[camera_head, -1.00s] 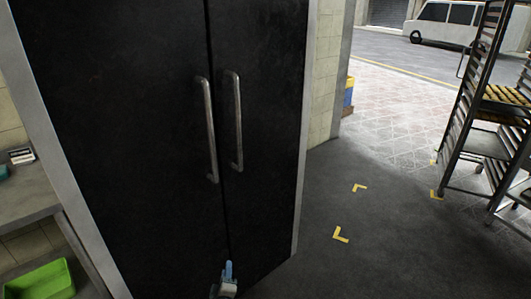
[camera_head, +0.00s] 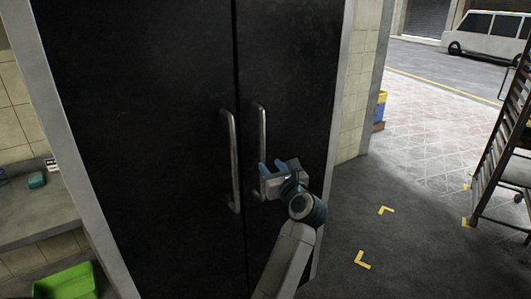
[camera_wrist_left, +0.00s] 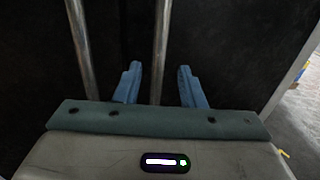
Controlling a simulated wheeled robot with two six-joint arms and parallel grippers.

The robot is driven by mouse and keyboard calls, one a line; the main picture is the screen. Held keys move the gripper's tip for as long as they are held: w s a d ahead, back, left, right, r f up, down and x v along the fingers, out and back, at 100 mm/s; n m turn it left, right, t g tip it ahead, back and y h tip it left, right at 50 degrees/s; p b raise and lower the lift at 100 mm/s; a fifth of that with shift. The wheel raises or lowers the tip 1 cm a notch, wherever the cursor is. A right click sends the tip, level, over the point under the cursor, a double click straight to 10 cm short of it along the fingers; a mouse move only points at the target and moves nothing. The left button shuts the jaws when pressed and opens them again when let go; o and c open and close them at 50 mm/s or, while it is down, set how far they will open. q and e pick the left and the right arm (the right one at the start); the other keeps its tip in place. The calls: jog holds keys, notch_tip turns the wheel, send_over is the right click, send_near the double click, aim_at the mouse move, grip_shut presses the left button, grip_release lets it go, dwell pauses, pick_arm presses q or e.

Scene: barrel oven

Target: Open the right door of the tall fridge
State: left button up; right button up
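The tall fridge has two black doors with long vertical metal handles side by side. The right door (camera_head: 300,90) is shut, and its handle (camera_head: 262,135) is partly hidden low down by my left gripper (camera_head: 272,168). The left door's handle (camera_head: 230,160) is just to the left. In the left wrist view, my left gripper (camera_wrist_left: 160,86) is open with its blue fingers apart. The right door's handle (camera_wrist_left: 161,45) appears between them; I cannot tell whether it is within their reach. The left door's handle (camera_wrist_left: 80,48) is outside the fingers. My right gripper is not in view.
A counter (camera_head: 38,215) stands left of the fridge, with a green bin (camera_head: 68,283) below. A tall rack (camera_head: 500,165) stands at the right. The dark floor (camera_head: 375,225) between fridge and rack is clear, with yellow corner marks.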

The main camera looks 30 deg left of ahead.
aim_at(263, 158)
pick_arm(q)
jog(key=p+x, duration=0.2)
jog(key=x, duration=0.4)
jog(key=shift+r, duration=0.1)
jog(key=shift+w+a, duration=0.25)
jog(key=shift+a, duration=0.25)
grip_shut()
